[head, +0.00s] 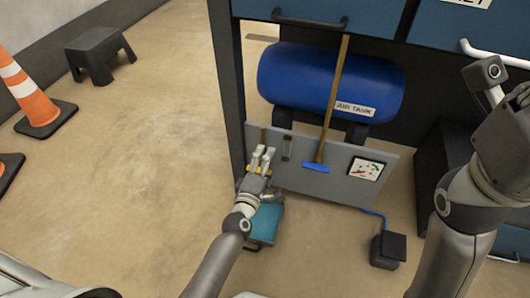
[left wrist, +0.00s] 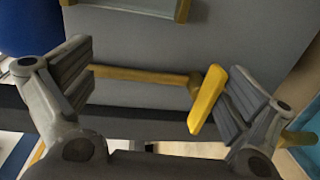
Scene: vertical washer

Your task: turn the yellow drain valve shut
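The yellow drain valve handle (left wrist: 206,101) is a flat yellow lever at the end of a horizontal brass pipe (left wrist: 140,75), in the left wrist view. In the head view, a little yellow shows at my left gripper (head: 262,158), in front of the grey panel's lower left. In the left wrist view my left gripper (left wrist: 158,95) is open, with one finger on each side. The handle lies between the fingers, close against the right finger; I cannot tell if they touch. My right arm is at the right of the head view; its gripper is not visible.
A blue valve handle (head: 318,167) on a vertical brass pipe and a gauge (head: 366,169) are at the grey panel (head: 345,190). The blue air tank (head: 330,82) is above. A teal box (head: 264,222) and a dark pedal (head: 388,250) are on the floor.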

